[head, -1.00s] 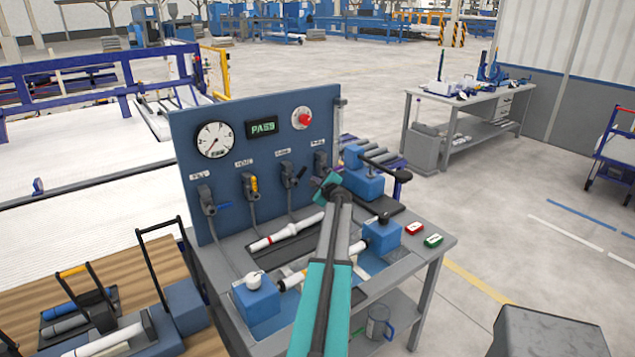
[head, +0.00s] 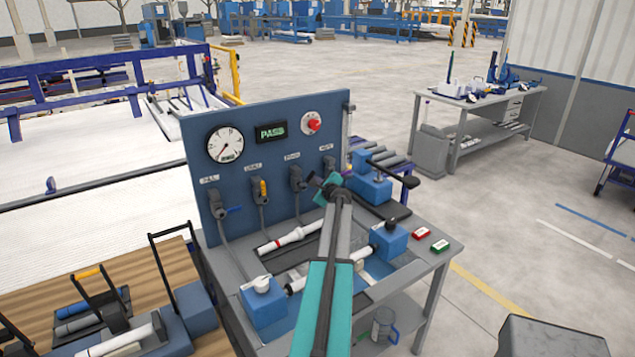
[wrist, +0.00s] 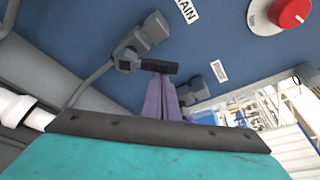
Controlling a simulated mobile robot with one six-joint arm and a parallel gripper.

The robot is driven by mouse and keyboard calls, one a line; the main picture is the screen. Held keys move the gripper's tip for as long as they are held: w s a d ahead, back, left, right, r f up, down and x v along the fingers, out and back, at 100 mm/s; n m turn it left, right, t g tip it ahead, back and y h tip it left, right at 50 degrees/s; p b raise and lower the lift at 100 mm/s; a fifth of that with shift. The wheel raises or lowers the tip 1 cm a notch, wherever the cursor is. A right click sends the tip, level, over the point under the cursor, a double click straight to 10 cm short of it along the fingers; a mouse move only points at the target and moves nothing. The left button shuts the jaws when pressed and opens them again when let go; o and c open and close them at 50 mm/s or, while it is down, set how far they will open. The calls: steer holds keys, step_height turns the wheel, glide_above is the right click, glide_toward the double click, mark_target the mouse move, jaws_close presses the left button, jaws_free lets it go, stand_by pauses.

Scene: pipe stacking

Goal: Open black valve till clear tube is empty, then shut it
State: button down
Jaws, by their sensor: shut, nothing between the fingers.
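The black valve is the drain valve (head: 298,178) on the blue test panel. In the wrist view its black handle (wrist: 160,66) points to the right of the picture, below a label ending in "AIN". My gripper (head: 318,183) is at the panel just right of this valve. In the wrist view its purple fingers (wrist: 162,92) are together and empty, tips close to the handle; whether they touch it I cannot tell. A thin upright tube (head: 347,120) at the panel's right edge seems to be the clear tube; its liquid level is too small to read.
A valve with a blue handle (head: 232,209) and one with a yellow handle (head: 263,189) are to the left. Another valve (head: 329,166) is close on the right. The gauge (head: 225,144), "PASS" display (head: 271,131) and red knob (head: 312,123) are above. A white pipe (head: 289,241) lies on the bench below.

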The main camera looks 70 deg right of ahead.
mark_target(309, 177)
steer(key=shift+w+a+r+n+h+b, duration=0.1)
steer(key=shift+a+n+h+b, duration=0.2)
steer(key=shift+b, duration=1.15)
steer(key=shift+w+r+n+h+b, duration=0.1)
steer(key=shift+n+b, duration=0.3)
steer(key=shift+b, duration=1.05)
steer(key=n+b, duration=0.1)
steer(key=b, duration=0.3)
steer(key=a+r+n+h+b, duration=0.1)
steer(key=b, duration=0.4)
steer(key=shift+w+n, duration=0.3)
steer(key=shift+n, duration=0.1)
steer(key=n+b, duration=0.1)
steer(key=b, duration=0.3)
steer(key=a+n+h+b, duration=0.1)
steer(key=b, duration=0.4)
steer(key=shift+w+a+r+n, duration=0.1)
steer(key=shift+w+r+n, duration=0.2)
steer(key=shift+w+n, duration=0.1)
steer(key=shift+a+r+n+t+h+b, duration=0.15)
steer(key=shift+r+n+t+h+b, duration=0.2)
steer(key=shift+b, duration=0.55)
steer(key=shift+f, duration=0.1)
